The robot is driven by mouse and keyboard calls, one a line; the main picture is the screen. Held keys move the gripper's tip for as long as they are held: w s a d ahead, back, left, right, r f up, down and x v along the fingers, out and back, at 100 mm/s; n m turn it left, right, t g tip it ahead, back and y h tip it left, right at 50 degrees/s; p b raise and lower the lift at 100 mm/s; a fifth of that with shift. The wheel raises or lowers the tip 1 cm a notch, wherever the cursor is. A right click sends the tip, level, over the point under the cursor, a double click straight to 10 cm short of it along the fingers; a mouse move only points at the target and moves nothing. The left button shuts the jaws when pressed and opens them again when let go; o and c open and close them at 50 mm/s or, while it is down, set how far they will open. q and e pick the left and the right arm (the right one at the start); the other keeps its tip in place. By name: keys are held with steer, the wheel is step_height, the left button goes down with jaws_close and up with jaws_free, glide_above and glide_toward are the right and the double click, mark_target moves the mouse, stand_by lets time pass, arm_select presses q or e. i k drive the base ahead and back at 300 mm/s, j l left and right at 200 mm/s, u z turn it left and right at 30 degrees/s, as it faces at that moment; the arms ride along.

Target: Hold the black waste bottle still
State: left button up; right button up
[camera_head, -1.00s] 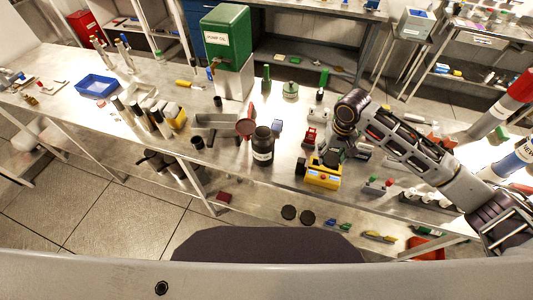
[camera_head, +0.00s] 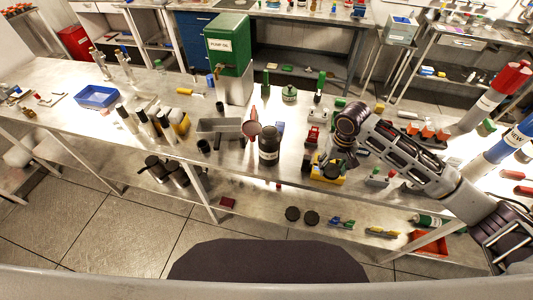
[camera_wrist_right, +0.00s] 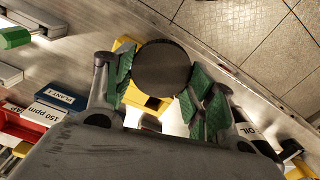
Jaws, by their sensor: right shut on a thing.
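The black waste bottle (camera_head: 268,150) stands upright on the metal bench in the head view, with a pale label on its front. In the right wrist view a dark bottle with a label reading "OIL" (camera_wrist_right: 248,137) shows at the right, partly hidden by my finger. My right gripper (camera_head: 332,168) is apart from the bottle, to its right, over a yellow box (camera_head: 342,179). In the wrist view its green-padded fingers (camera_wrist_right: 165,85) are shut on a dark round disc (camera_wrist_right: 162,68), possibly a lid. My left gripper is out of view.
A grey tray (camera_head: 219,126) lies further left, and a green tank (camera_head: 227,45) stands behind. A red device (camera_head: 313,137) stands behind my right gripper. The bench's front edge is near.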

mark_target(269, 139)
steer(key=k+j+z, duration=0.15)
steer(key=j, duration=0.25)
steer(key=k+j+z, duration=0.15)
steer(key=j, duration=0.25)
steer(key=k+j+z, duration=0.15)
steer(key=j, duration=0.2)
steer(key=k, duration=0.05)
